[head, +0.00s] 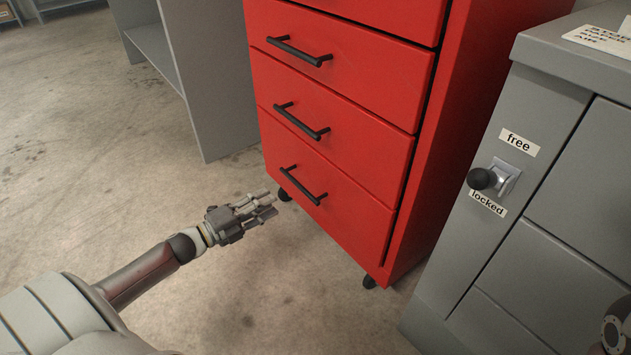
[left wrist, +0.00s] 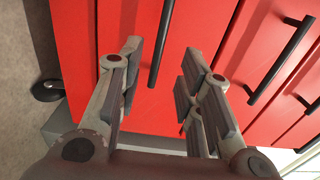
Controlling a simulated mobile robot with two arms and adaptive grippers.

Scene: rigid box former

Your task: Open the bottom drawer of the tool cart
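The red tool cart (head: 470,110) stands in the middle of the head view with its drawers flush. The bottom drawer (head: 345,212) is shut and has a black bar handle (head: 303,186). My left gripper (head: 264,205) is just left of and below that handle in the head view. In the left wrist view my left gripper (left wrist: 160,85) is open, with its two fingers apart and nothing between the tips. The bottom handle (left wrist: 161,42) shows beyond the gap between the fingers; I see no contact.
Higher drawer handles (head: 302,121) (head: 299,51) are above. A grey cabinet (head: 545,235) with a black-knobbed latch (head: 482,179) marked free and locked stands close on the right. A grey shelf unit (head: 207,75) stands behind left. The floor (head: 260,295) in front is clear.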

